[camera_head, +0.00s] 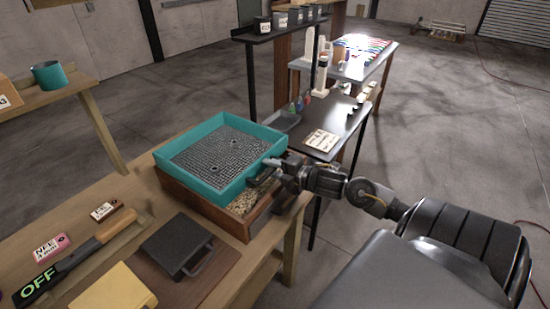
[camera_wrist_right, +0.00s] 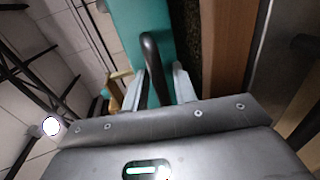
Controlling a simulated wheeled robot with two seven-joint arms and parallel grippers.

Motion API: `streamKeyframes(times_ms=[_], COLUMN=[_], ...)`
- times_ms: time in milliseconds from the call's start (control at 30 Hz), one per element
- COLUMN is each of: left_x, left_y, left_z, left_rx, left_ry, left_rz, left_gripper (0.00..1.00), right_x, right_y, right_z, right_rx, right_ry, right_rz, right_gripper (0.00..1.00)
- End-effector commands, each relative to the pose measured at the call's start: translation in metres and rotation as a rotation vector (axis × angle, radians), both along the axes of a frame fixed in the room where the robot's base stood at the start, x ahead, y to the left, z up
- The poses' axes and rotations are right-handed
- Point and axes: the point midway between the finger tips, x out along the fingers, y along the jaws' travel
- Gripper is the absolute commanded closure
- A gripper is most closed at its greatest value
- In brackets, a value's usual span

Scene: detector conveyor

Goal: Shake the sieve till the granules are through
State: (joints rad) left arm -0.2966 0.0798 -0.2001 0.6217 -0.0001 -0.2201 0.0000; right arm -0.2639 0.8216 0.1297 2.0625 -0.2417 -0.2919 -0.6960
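The sieve (camera_head: 236,192) is a square teal frame with a grey mesh floor. It sits over a wooden box (camera_head: 237,227) and looks shifted toward the back left, so pale granules (camera_head: 243,202) show along the box's near right side. The mesh looks mostly bare. My right gripper (camera_head: 281,173) is at the sieve's right side. In the right wrist view, the dark curved handle (camera_wrist_right: 150,52) runs between the two fingers of my right gripper (camera_wrist_right: 161,82), beside the teal wall. Whether the fingers press on it is unclear. My left gripper is not in view.
On the wooden bench (camera_head: 90,205) lie a dark flat plate with a handle (camera_head: 177,244), a yellow block (camera_head: 113,289) and an OFF sign (camera_head: 38,286). A black table (camera_head: 330,119) with a small pale tray (camera_head: 322,141) stands beyond my right gripper. A teal cup (camera_head: 49,75) stands far left.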

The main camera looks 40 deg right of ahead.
Motion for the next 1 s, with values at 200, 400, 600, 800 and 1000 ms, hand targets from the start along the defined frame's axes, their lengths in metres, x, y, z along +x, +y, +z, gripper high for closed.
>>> streamKeyframes(times_ms=[200,400,600,800,1000], left_x=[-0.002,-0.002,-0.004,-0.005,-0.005], left_y=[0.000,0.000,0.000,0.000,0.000], left_z=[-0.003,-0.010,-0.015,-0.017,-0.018], left_rx=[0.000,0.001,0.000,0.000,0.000], left_ry=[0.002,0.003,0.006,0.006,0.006], left_rz=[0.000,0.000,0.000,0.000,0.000], left_gripper=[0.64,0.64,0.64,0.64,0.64], right_x=[-0.010,-0.041,-0.072,-0.093,-0.101], right_y=[-0.003,-0.009,-0.016,-0.021,-0.023], right_z=[0.001,0.005,0.013,0.019,0.021], right_rx=[0.000,0.000,0.000,0.002,0.002], right_ry=[-0.001,0.002,0.003,0.001,0.000], right_rz=[-0.001,0.001,0.000,-0.001,0.000], right_gripper=[0.70,0.70,0.70,0.70,0.70])
